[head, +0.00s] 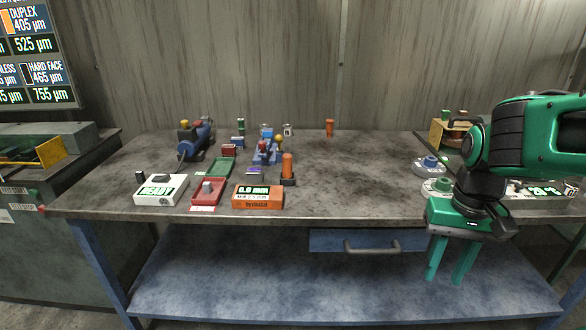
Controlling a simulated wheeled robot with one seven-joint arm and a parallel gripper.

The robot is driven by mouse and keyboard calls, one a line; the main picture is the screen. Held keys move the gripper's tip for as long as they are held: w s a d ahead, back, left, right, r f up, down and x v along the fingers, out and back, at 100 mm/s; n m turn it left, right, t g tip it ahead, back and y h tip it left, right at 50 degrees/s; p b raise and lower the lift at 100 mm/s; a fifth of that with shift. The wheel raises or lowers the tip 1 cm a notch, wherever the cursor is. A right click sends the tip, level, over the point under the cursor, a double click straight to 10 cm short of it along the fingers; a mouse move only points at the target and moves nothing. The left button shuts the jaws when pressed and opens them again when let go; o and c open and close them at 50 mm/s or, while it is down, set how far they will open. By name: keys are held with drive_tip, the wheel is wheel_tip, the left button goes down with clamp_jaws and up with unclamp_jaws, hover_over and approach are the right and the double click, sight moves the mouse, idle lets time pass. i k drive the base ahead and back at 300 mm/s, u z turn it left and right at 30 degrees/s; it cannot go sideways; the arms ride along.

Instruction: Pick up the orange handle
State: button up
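An orange upright cylinder (288,166), which looks like a handle, stands in a dark block near the front middle of the workbench. A second, smaller orange cylinder (329,128) stands upright alone near the back edge. I cannot tell from the picture alone which one is the named handle. My gripper (450,278) is at the right, in front of the bench, with its two green fingers pointing down and spread apart. It is open and empty, well to the right of both orange cylinders and touching neither.
The workbench (370,190) is bare between the orange cylinders and my arm. An orange display box (258,197), a red tray (208,192) and a white display box (161,189) line the front left. A blue machine (195,139) stands behind. A drawer handle (372,248) juts out below.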

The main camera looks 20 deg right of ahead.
sight(287, 159)
drive_tip(key=z, duration=0.05)
drive_tip(key=i, duration=1)
drive_tip(key=u, duration=0.05)
